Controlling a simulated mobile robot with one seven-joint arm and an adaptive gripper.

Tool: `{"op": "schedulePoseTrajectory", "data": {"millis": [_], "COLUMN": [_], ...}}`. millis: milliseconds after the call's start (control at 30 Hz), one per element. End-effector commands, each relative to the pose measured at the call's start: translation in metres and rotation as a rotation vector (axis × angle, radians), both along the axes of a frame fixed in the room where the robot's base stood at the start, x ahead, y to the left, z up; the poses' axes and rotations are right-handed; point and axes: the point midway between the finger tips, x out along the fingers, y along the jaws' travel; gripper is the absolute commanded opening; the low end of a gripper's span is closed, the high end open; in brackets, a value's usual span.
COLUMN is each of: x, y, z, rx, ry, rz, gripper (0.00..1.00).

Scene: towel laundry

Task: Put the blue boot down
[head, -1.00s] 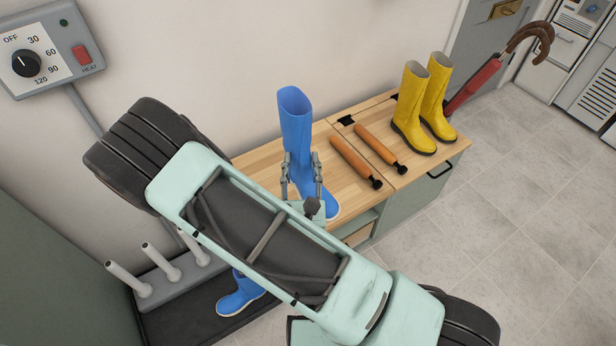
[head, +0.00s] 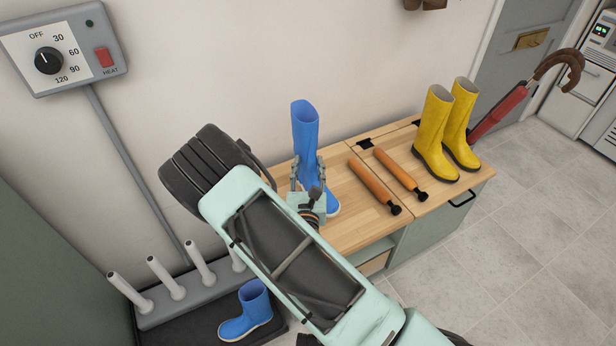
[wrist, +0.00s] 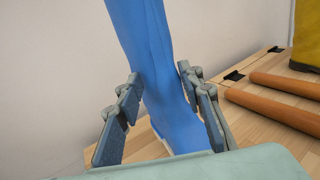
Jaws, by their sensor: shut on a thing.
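A blue boot (head: 305,135) stands upright at the left end of the wooden bench top (head: 355,217), in the head view. My gripper (head: 309,178) is around its lower shaft and shut on it. In the wrist view the boot (wrist: 150,60) rises between the two fingers of my gripper (wrist: 160,110). My gripper hides part of the boot's foot, and I cannot tell whether the sole touches the wood. A second blue boot (head: 246,310) stands on the dark tray (head: 190,326) on the floor.
Two orange-brown rods with black ends (head: 375,185) lie right of the held boot. Yellow boots (head: 435,135) stand at the bench's right. A red umbrella (head: 500,112) leans beyond them. A grey rack with white pegs (head: 166,278) is at lower left.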

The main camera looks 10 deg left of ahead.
Motion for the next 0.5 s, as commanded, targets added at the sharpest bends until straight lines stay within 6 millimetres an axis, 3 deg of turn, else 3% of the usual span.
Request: {"op": "schedulePoseTrajectory", "data": {"millis": [300,500], "x": [0.007,0.007], "y": [0.002,0.002], "z": [-0.038,-0.037], "rx": [-0.001,0.0], "ry": [-0.002,-0.004], "rz": [-0.002,-0.002], "gripper": [0.0,0.0]}}
